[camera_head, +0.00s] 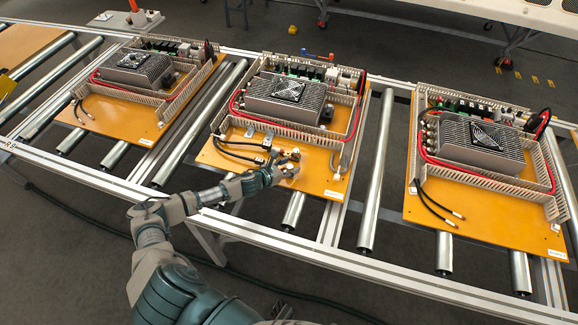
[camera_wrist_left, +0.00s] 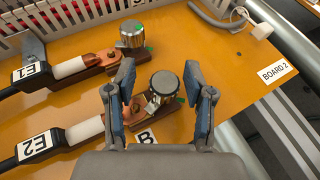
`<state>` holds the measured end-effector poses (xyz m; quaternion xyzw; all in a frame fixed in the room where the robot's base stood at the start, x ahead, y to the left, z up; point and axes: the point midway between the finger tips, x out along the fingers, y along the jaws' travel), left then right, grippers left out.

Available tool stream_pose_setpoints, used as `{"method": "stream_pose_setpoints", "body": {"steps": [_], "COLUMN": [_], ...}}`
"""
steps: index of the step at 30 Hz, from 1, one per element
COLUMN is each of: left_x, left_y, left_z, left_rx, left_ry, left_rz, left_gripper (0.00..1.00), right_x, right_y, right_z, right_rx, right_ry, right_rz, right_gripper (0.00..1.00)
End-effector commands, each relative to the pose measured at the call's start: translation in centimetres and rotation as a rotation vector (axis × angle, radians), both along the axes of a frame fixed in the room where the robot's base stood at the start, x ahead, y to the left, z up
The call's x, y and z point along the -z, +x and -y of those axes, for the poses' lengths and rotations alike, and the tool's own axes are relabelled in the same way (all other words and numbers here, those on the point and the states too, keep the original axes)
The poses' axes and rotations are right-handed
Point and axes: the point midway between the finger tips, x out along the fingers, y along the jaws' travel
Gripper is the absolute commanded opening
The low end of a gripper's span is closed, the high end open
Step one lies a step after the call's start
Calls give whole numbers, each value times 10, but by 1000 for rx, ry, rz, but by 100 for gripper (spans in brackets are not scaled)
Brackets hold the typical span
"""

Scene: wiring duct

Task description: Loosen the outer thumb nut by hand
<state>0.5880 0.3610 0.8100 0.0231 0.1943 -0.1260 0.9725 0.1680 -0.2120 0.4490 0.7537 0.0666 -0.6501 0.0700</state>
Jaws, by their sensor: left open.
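Two knurled metal thumb nuts sit on copper lugs on the middle orange board (camera_head: 310,178). In the left wrist view, the nut (camera_wrist_left: 166,83) on the lug of the cable labelled E2 (camera_wrist_left: 37,146) is nearer the gripper. The other nut (camera_wrist_left: 131,33) is on the lug of the cable labelled E1 (camera_wrist_left: 32,71), farther off. My left gripper (camera_wrist_left: 160,75) is open, its blue-grey fingers either side of the nearer nut; I cannot tell whether they touch it. In the head view the left gripper (camera_head: 289,163) covers most of the nuts. My right gripper is not in view.
A finned box with a fan (camera_head: 287,93) and pale slotted duct (camera_head: 290,132) stand behind on the middle board. A white-tipped grey part (camera_wrist_left: 262,28) lies right of the fingers. Similar boards stand left (camera_head: 110,115) and right (camera_head: 480,210) on the roller conveyor (camera_head: 373,175).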

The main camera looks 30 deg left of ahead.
Motion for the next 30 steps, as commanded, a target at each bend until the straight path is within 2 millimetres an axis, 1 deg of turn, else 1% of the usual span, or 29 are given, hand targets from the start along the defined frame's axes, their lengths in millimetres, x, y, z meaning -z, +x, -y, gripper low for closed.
{"method": "stream_pose_setpoints", "body": {"steps": [7,8,9,11,12,14,30], "left_x": [0,0,1,1,1,1,3], "left_y": [1,1,1,1,1,1,0], "left_z": [1,0,0,-1,-1,-1,-2], "left_rx": [0,0,0,-1,-1,0,-15], "left_ry": [0,0,-1,-2,-2,-2,-1], "left_rz": [0,0,0,0,0,-1,-5], "left_gripper": [53,48,38,23,13,0,0], "right_x": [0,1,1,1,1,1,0], "right_y": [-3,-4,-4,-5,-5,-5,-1], "right_z": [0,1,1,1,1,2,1], "right_rx": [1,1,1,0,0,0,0], "right_ry": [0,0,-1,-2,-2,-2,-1], "right_rz": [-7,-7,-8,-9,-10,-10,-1], "right_gripper": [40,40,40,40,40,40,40]}}
